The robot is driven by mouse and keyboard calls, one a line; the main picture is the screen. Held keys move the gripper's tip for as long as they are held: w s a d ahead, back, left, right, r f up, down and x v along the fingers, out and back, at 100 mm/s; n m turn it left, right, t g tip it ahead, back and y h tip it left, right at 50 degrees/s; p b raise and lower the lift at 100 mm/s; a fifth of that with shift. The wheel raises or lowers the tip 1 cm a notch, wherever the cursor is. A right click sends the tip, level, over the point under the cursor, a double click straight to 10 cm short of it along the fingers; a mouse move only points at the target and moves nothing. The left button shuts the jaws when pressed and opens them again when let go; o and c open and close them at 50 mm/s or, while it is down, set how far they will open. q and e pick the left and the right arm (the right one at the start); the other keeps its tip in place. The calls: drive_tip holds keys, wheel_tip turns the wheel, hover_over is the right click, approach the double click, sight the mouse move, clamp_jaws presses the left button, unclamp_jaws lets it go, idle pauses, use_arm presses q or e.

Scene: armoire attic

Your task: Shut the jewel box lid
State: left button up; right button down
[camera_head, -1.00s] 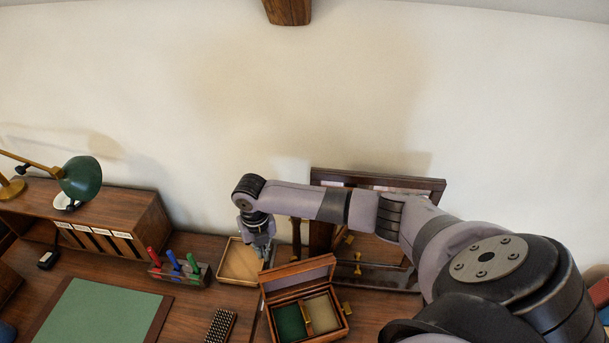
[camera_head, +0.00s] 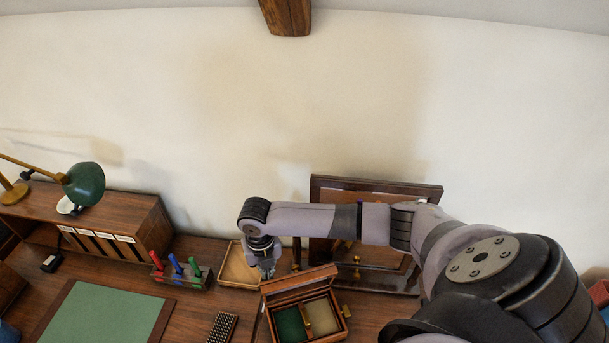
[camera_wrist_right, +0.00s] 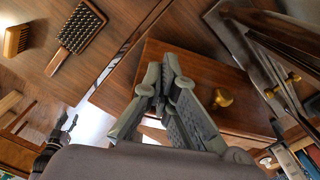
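The jewel box (camera_head: 345,328) is a wooden box on the desk, with a green and a beige compartment showing. Its lid (camera_head: 300,283) stands open at the back edge, tilted up over the rear of the box. My right gripper (camera_head: 268,271) points down just behind the lid's left end; I cannot tell whether it touches the lid. In the right wrist view its fingers (camera_wrist_right: 161,82) are together with nothing visible between them, in front of a wooden panel with a brass knob (camera_wrist_right: 222,97).
A shallow wooden tray (camera_head: 228,279) lies left of the gripper. A framed mirror (camera_head: 432,190) stands behind my right arm. A brush (camera_head: 221,328), a holder with coloured tools (camera_head: 180,276) and a green desk mat (camera_head: 100,318) lie to the left.

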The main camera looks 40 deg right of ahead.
drive_tip(key=shift+s+a, duration=0.25)
drive_tip(key=shift+s, duration=0.5)
wheel_tip(320, 180, up, 7)
idle(0.8)
drive_tip(key=shift+a, duration=0.1)
idle(1.9)
